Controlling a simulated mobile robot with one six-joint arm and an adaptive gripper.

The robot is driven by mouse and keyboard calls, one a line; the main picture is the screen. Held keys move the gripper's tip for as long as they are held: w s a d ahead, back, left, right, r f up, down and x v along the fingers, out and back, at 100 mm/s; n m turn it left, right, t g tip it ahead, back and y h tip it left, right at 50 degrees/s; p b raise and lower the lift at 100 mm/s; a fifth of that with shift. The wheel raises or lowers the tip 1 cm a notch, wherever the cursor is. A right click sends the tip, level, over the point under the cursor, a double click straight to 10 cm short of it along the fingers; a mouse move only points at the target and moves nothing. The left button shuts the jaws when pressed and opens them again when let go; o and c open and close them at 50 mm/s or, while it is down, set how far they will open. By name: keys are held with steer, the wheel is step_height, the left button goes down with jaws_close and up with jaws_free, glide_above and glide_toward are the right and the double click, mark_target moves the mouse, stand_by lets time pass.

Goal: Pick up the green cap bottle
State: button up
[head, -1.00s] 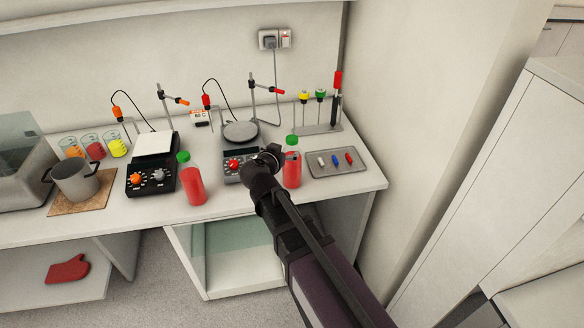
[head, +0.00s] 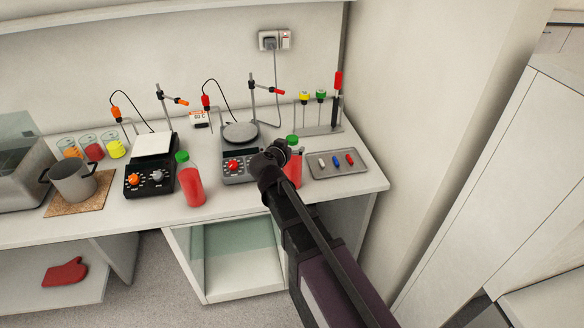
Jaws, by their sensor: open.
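Two bottles of red liquid with green caps stand upright on the bench. The left bottle (head: 192,187) is in full view in front of the hotplates. The right bottle (head: 295,172) stands left of the grey tray and is partly hidden by my arm. My gripper (head: 276,152) is at the right bottle's left side in the picture, below cap height. It is open. I cannot tell whether the right bottle is between the fingers or beside them.
A stirrer with a round plate (head: 240,132) stands just left of my gripper. A grey tray (head: 325,174) with small coloured items lies at right. A rack (head: 318,129) with probes stands behind it. A black hotplate (head: 150,182) and a pot (head: 72,182) are at left.

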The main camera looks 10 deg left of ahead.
steer(key=shift+x, duration=1.2)
steer(key=shift+c, duration=0.2)
steer(key=c, duration=1.1)
steer(key=shift+r, duration=0.2)
